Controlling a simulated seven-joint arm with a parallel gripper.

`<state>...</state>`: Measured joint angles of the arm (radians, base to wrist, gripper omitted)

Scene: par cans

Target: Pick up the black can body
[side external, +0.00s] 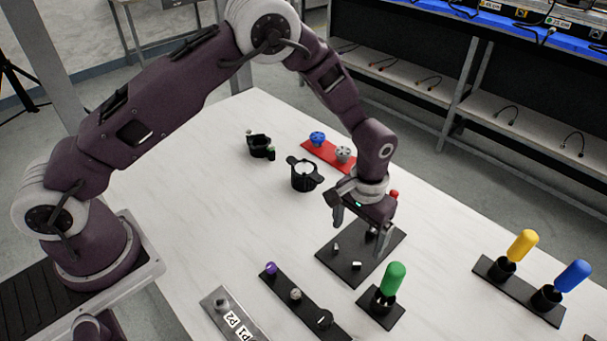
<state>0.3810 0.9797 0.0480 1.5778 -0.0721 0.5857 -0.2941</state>
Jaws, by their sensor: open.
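A black can body (304,175), a short round piece with a tab on each side and a pale inside, stands on the white table left of my gripper. A second black piece (260,146), cup-like with small knobs, sits farther back to the left; I cannot tell exactly what it is. My gripper (358,226) points down, open, with its fingers apart above a black square plate (345,264). It is apart from the can body, and I see nothing held between the fingers.
The square plate carries several small parts. A red strip (318,150) with blue and grey knobs lies behind the can body. A green-topped piece (392,281), a black strip (280,287) and yellow and blue pieces (524,246) stand nearer. The table's left middle is clear.

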